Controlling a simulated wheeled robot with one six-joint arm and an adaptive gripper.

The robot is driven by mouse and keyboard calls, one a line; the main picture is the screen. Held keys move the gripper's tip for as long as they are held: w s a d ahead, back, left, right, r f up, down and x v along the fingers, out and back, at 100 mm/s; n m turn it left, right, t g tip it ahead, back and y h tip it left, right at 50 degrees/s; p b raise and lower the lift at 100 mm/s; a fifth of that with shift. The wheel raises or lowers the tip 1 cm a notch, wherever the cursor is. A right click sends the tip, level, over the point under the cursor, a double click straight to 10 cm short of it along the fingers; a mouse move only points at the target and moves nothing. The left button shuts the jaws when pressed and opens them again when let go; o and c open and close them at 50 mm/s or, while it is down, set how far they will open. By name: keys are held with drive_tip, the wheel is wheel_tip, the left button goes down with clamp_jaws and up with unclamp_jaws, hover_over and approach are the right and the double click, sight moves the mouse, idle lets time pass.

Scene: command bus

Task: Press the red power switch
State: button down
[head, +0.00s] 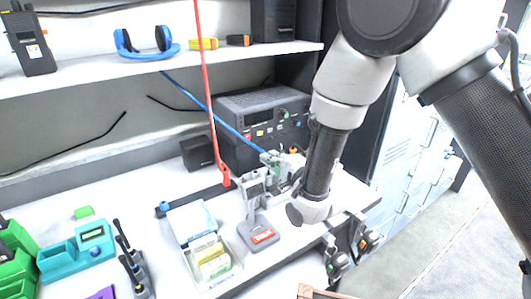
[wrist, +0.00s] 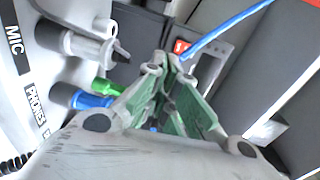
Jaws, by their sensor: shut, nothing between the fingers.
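A black radio unit (head: 262,112) stands on the desk under the shelf, its front panel carrying small knobs and coloured marks. My gripper (head: 270,160) is shut and empty, low in front of this panel. In the wrist view the closed green-and-grey fingers (wrist: 168,62) point at the panel. A small red patch with a white mark (wrist: 181,46) shows just beyond and slightly right of the fingertips. It may be the red power switch, but it is partly hidden and I cannot tell. I cannot tell whether the fingertips touch anything.
Grey, green and blue plugs (wrist: 92,100) stick out at left by MIC and PHONES labels.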

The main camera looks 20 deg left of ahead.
drive_tip(key=s+d, duration=0.3)
drive_tip(key=shift+s+d+f, duration=0.15)
drive_tip(key=shift+d+f, duration=0.2)
drive_tip(key=shift+d, duration=0.05)
drive_tip(key=shift+w+d+r, duration=0.2)
drive_tip(key=shift+w, duration=0.1)
drive_tip(key=w+d+r+n+h, duration=0.1)
drive_tip(key=w+d+r+h, duration=0.3)
drive_tip(key=d, duration=0.5)
drive_tip(key=w+d+r+n+h, duration=0.2)
drive_tip(key=w+d+r, duration=0.3)
drive_tip(key=d, duration=0.4)
drive_tip(key=s+d+r+n+g+h, duration=0.1)
drive_tip(key=s+d+r+g+h, duration=0.2)
drive_tip(key=d, duration=0.7)
drive_tip(key=s+d+r+n+g+h, duration=0.1)
drive_tip(key=s+d+r+n, duration=0.1)
drive_tip(key=s+d, duration=0.9)
drive_tip(key=s+d+r+n+g+h, duration=0.2)
drive_tip(key=s+d+r, duration=0.2)
drive_tip(key=s+d, duration=0.6)
drive_tip(key=s, duration=0.4)
drive_tip(key=shift+s+d+r+g, duration=0.2)
drive_tip(key=shift+d+g, duration=0.1)
drive_tip(key=shift+d, duration=0.1)
